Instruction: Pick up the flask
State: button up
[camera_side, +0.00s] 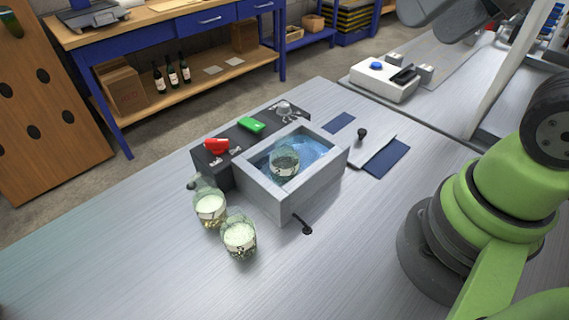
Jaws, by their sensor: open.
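Three clear glass vessels are in view. One with pale contents (210,207) stands on the metal bench left of a grey water bath (268,202); it seems to have a narrower top, like a flask. A second glass with pale, frothy contents (239,238) stands close beside it, nearer the camera. The third glass vessel (285,163) is inside the bath, in blue water. I cannot tell for certain which one is the flask.
A dark block behind the bath carries a red item (216,145) and a green item (251,125). A dark handle (303,226) juts from the bath's front. Blue pads (386,157) lie right of it. The bench's front left is clear.

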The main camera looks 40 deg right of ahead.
jog(key=w+a+f+n+g, duration=0.25)
jog(key=w+f, duration=0.25)
jog(key=w, duration=0.4)
jog(key=g+h, duration=0.2)
jog(key=g, duration=0.1)
send_over(283, 150)
jog(key=d, duration=0.1)
notch_tip(283, 150, down, 9)
jog(key=shift+n, duration=0.55)
jog(key=f, duration=0.2)
jog(key=w+f, duration=0.1)
jog(key=f, duration=0.2)
jog(key=shift+d+f, duration=0.1)
jog(key=shift+f, duration=2.6)
jog(key=shift+w, duration=0.1)
jog(key=c, duration=0.8)
